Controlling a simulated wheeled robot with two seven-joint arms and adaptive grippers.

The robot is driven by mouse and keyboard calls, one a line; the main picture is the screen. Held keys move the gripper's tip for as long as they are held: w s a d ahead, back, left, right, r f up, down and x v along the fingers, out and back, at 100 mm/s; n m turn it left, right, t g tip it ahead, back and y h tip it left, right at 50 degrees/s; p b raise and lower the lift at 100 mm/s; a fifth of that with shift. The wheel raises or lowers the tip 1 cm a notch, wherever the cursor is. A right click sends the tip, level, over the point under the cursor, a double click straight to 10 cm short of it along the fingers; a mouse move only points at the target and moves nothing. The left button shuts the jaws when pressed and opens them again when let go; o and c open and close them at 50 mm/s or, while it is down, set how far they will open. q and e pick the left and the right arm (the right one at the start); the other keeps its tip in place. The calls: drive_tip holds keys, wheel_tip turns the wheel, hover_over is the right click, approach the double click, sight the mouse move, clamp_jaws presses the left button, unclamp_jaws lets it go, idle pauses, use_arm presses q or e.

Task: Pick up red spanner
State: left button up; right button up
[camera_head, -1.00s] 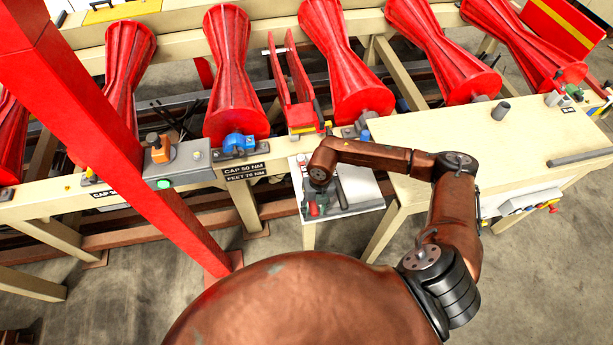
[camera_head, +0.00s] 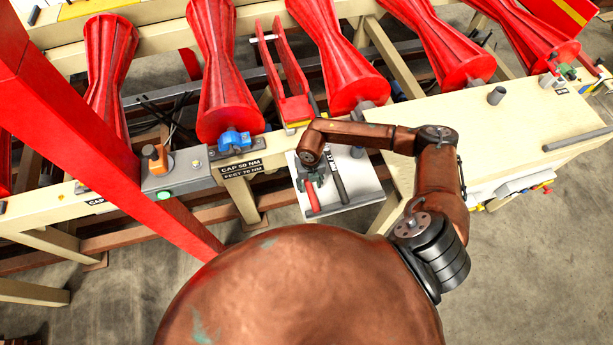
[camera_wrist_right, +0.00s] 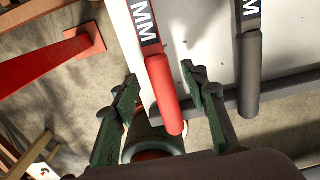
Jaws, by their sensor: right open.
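The red spanner (camera_head: 313,198) lies on a light tray (camera_head: 350,199), with its red handle toward the tray's near edge. Its handle shows large in the right wrist view (camera_wrist_right: 166,95), with a dark, white-lettered part above it. My right gripper (camera_head: 316,177) is over the tray, close to the red handle. In the wrist view its green-padded fingers (camera_wrist_right: 160,86) are open, one on each side of the handle, apart from it. The spanner's far end is hidden in the head view by my wrist. My left gripper is not in view.
A black-handled spanner (camera_head: 340,187) lies just right of the red one; its dark handle is near my right finger in the wrist view (camera_wrist_right: 249,75). A cream bench (camera_head: 450,125) stands at right. A red post (camera_head: 80,120) crosses the left. Red rollers (camera_head: 222,85) stand behind.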

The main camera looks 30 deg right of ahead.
sight(310, 186)
wheel_tip(310, 186, down, 2)
drive_tip(key=shift+a+f+p, duration=0.1)
drive_tip(key=shift+f+p, duration=0.1)
drive_tip(key=shift+p, duration=0.1)
drive_tip(key=shift+f, duration=0.5)
clamp_jaws()
